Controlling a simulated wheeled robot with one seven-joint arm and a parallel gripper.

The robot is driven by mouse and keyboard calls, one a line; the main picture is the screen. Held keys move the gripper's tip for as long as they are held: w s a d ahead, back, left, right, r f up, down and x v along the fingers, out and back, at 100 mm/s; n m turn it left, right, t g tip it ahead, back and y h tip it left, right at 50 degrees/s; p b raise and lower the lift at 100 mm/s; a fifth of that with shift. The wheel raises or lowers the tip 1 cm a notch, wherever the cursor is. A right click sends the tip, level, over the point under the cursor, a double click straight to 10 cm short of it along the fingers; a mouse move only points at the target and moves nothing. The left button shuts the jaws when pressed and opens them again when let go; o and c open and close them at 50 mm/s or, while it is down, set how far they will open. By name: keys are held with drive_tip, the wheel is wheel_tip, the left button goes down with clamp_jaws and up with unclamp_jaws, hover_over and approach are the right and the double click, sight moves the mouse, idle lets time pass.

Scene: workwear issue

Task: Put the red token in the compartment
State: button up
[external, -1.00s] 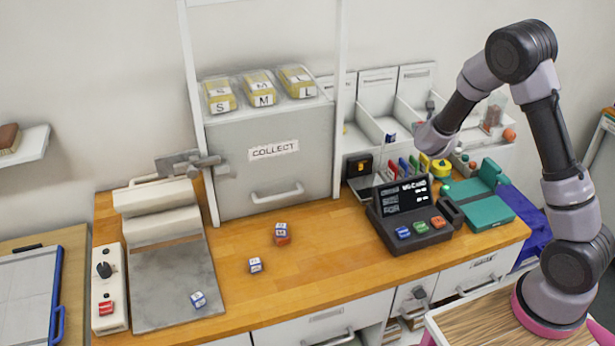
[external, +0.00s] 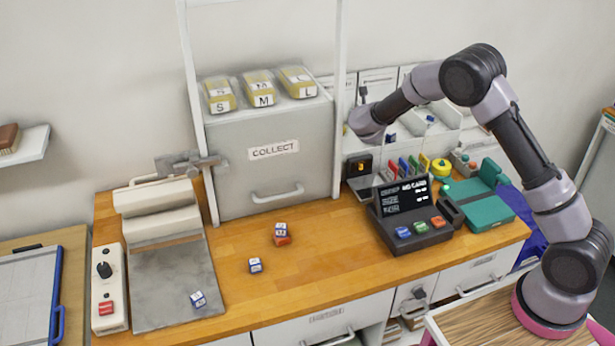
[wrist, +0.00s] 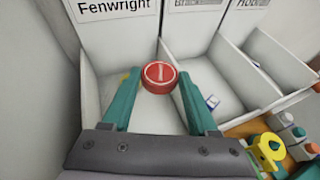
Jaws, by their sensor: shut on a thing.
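The red token (wrist: 159,77) is a round disc with a white mark. In the wrist view it is held between the teal fingertips of my gripper (wrist: 159,82), which is shut on it. The token is in the air over the front of the open white compartments. The left compartment, labelled Fenwright (wrist: 112,8), lies behind and below it, left of a white divider. In the external view the end of my arm (external: 368,122) is in front of the leftmost compartments, and the token and fingers are hidden there.
The grey COLLECT cabinet (external: 270,150) stands close to the left of my arm's end. A dark terminal (external: 412,220) and a yellow round item (external: 441,167) are below. Several small cubes lie on the wooden counter.

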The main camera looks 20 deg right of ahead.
sight(355, 147)
drive_tip(key=f, duration=1.1)
drive_tip(key=shift+w+a+f, duration=0.15)
drive_tip(key=shift+w+a, duration=0.1)
drive_tip(key=shift+w, duration=0.05)
drive_tip(key=shift+w+a+f, duration=0.1)
drive_tip(key=shift+a, duration=0.05)
drive_tip(key=o, duration=1.3)
drive_tip(key=shift+f, duration=0.1)
drive_tip(key=shift+o, duration=0.2)
